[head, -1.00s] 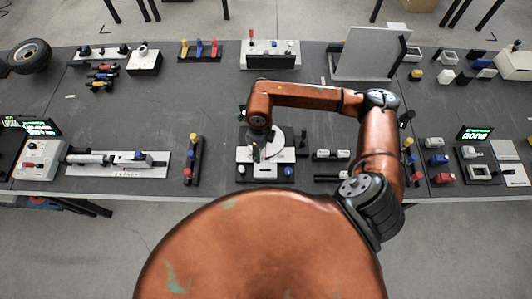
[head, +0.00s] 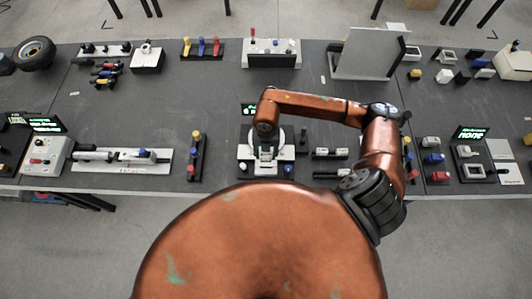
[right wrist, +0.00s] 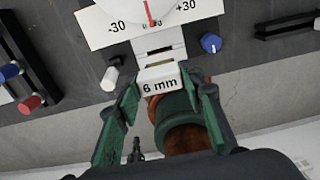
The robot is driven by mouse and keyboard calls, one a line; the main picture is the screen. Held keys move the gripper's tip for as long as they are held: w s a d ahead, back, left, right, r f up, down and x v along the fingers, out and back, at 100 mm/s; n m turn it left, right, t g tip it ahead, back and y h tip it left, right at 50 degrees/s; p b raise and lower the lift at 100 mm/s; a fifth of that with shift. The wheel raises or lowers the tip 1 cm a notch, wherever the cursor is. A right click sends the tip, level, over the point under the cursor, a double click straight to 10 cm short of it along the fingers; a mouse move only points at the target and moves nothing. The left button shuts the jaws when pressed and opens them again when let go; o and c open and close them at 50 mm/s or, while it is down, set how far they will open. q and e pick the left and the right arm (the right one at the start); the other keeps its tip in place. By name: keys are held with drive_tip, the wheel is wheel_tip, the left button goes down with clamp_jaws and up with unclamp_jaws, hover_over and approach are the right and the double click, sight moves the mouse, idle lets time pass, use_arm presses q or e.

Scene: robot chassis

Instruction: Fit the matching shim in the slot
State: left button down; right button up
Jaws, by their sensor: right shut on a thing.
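My right gripper (right wrist: 160,88) is shut on a white shim (right wrist: 162,78) marked "6 mm". The shim lies between the two green fingers, at the front of a white gauge fixture (right wrist: 110,32) with a dial, a red needle near 0 and marks -30 and +30. A dark slot (right wrist: 158,50) shows in the fixture just beyond the shim. I cannot tell whether the shim's far end is inside it. In the head view the right gripper (head: 266,158) is over the fixture (head: 246,151), and the arm hides part of it. My left gripper is not in view.
A white peg (right wrist: 110,78) and a blue knob (right wrist: 211,43) flank the shim. Black holders with white pieces (head: 330,153) lie right of the fixture. A lit screen (head: 248,108) stands behind it. Other stations line the dark table (head: 215,110).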

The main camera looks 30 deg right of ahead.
drive_tip(key=shift+f+b, duration=2.3)
drive_tip(key=shift+f, duration=0.6)
drive_tip(key=shift+f+b, duration=1.6)
drive_tip(key=shift+f, duration=0.4)
drive_tip(key=o, duration=1.3)
drive_tip(key=shift+o, duration=0.2)
drive_tip(key=shift+r, duration=0.1)
wheel_tip(320, 180, up, 12)
drive_tip(key=shift+w+d+f, duration=0.1)
